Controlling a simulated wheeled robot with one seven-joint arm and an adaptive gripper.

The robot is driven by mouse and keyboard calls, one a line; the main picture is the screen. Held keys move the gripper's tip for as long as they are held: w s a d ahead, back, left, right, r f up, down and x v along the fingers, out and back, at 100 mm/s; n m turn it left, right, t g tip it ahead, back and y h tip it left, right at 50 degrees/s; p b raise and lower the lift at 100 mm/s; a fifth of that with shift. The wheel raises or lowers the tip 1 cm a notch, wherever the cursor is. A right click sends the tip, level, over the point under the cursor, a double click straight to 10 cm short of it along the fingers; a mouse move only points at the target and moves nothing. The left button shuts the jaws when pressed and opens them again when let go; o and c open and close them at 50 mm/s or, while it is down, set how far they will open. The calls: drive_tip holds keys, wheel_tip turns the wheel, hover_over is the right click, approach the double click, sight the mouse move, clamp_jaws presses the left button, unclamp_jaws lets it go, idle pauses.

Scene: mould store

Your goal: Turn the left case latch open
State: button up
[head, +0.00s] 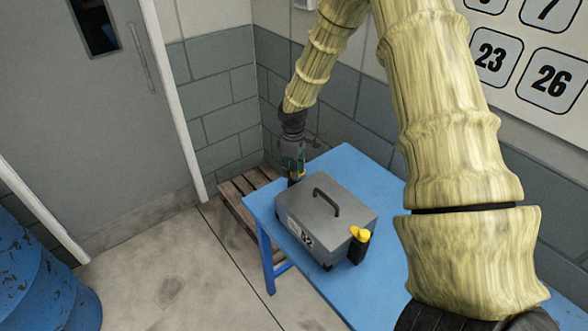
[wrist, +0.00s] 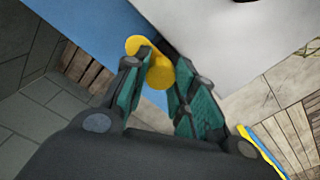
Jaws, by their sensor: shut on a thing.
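A grey case (head: 308,207) with a dark carry handle (head: 326,202) stands on a blue table (head: 352,165). My gripper (head: 293,176) is at the case's far left end in the head view and mostly hides the latch there. In the wrist view my gripper (wrist: 162,66) is shut on the yellow left latch (wrist: 158,72), with teal fingers on both sides of it. The latch sits beside the pale case wall (wrist: 215,40). How far it is turned I cannot tell. A second yellow latch (head: 359,235) on a black mount shows at the case's near right end.
A wooden pallet (head: 236,205) lies on the floor by the wall, left of the table. A blue drum (head: 40,275) stands at lower left, and a grey door (head: 95,120) is behind it. The table top right of the case is clear.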

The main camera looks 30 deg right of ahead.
drive_tip(key=o, duration=1)
drive_tip(key=shift+o, duration=0.2)
drive_tip(key=shift+r, duration=0.15)
wheel_tip(320, 180, up, 12)
drive_tip(key=shift+a+f, duration=0.1)
drive_tip(key=shift+f, duration=0.1)
